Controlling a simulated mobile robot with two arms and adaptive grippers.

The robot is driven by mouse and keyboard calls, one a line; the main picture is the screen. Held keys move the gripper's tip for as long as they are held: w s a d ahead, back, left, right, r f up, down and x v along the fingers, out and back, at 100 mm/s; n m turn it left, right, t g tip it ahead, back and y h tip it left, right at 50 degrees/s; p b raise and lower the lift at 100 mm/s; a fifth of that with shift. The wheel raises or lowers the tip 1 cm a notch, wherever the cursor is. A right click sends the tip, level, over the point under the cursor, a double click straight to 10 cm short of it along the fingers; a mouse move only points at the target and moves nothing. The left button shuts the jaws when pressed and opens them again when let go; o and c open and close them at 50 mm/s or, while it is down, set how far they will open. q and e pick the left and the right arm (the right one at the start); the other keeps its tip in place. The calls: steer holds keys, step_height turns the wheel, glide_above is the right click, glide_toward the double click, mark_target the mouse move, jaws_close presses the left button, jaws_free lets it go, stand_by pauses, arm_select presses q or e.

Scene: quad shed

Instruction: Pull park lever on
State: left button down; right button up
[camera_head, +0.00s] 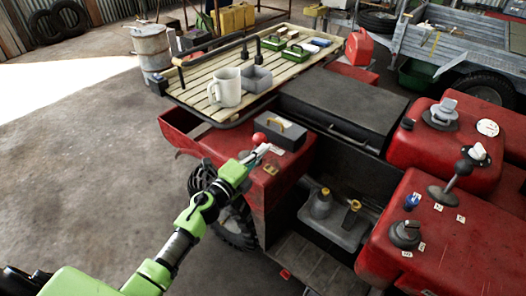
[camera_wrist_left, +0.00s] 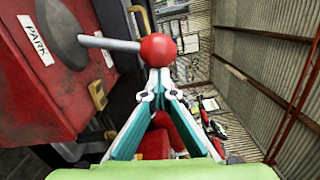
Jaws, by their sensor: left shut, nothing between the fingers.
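The park lever has a red ball knob (camera_head: 259,138) on the rear red fender of the quad. In the left wrist view the red knob (camera_wrist_left: 158,49) sits on a pale stem (camera_wrist_left: 108,43) coming from a dark round base, beside a white PARK label (camera_wrist_left: 36,38). My left gripper (camera_head: 262,151) is at the lever, with its fingertips just by the knob. In the left wrist view the fingertips (camera_wrist_left: 159,82) are together just below the knob, with nothing between them. Whether they touch the knob I cannot tell. My right gripper is not in view.
A dark box with a yellow handle (camera_head: 280,132) stands close behind the lever. A slatted rack (camera_head: 195,80) holds a mug (camera_head: 225,87) and a grey tray. Red panels with knobs and another lever (camera_head: 457,175) are at right. Open concrete floor lies left.

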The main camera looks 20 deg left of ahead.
arm_select(q)
steer(key=shift+w+a+r+n+p, duration=0.3)
steer(key=shift+a+r+n+p, duration=0.4)
steer(key=shift+a+p, duration=0.15)
steer(key=w+a+n+p, duration=0.3)
steer(key=a+n+p, duration=0.1)
steer(key=a+n, duration=0.3)
steer(key=shift+a+r+g, duration=0.4)
steer(key=shift+a+r, duration=0.05)
steer(key=shift+a, duration=0.25)
